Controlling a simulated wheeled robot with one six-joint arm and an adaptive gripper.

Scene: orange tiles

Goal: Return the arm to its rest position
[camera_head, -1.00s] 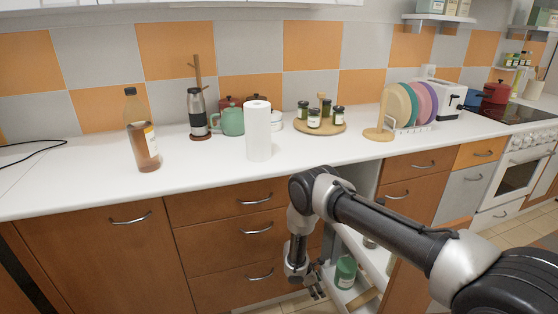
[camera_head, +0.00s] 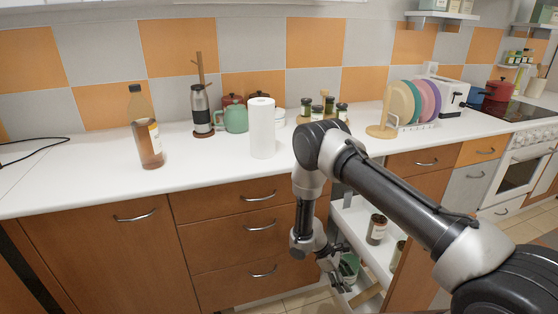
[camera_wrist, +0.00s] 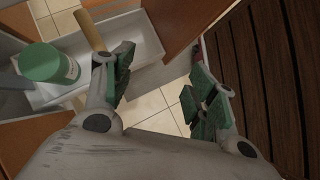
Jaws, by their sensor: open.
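My gripper (camera_wrist: 160,95) is open and empty in the wrist view, its green-padded fingers spread above the tiled floor. In the head view my arm bends down in front of the drawers, and the gripper hangs low beside the pulled-out white rack, partly hidden. A jar with a green lid (camera_wrist: 46,64) stands in the rack's lower tray (camera_wrist: 150,42), left of the fingers in the wrist view. It also shows in the head view (camera_head: 348,266), close to the gripper.
The upper rack shelf holds a dark jar (camera_head: 376,229). The drawer fronts (camera_head: 228,243) are close left of my arm. Above, the white counter (camera_head: 90,185) carries a bottle (camera_head: 146,130), a paper roll (camera_head: 262,128), a teapot (camera_head: 236,119) and a plate rack (camera_head: 383,128).

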